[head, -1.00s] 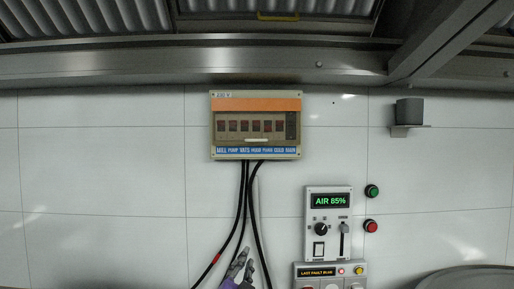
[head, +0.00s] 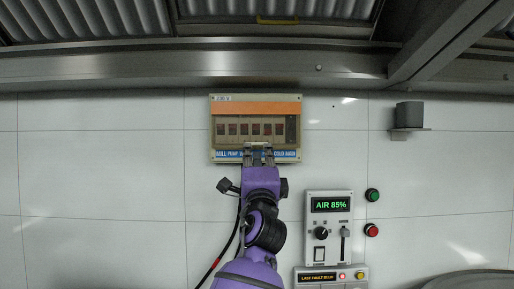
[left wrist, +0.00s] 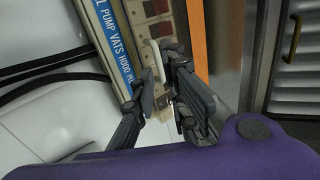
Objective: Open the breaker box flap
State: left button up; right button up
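The breaker box (head: 214,150) hangs on the white tiled wall, with an orange strip on top and a blue label strip below. Its see-through flap (head: 280,139) looks closed over a row of breakers. My left gripper (head: 258,148) is at the lower middle of the box, hiding part of the blue strip and the flap's handle in the head view. In the left wrist view, the pale bar handle (left wrist: 157,60) shows close to the fingertips of my left gripper (left wrist: 163,70). The fingers are apart; contact with the handle is not clear. My right gripper is not in view.
A control panel (head: 328,214) reading "AIR 85%" is at the lower right, beside green (head: 373,195) and red (head: 372,230) buttons. A small wall shelf (head: 410,131) is to the right. Black cables (left wrist: 40,65) run from the box's lower side. A metal hood edge (head: 150,68) runs above.

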aim_at(256, 145)
pick_arm(q)
jog(key=x, duration=0.4)
jog(key=shift+w+f, duration=0.1)
grip_shut()
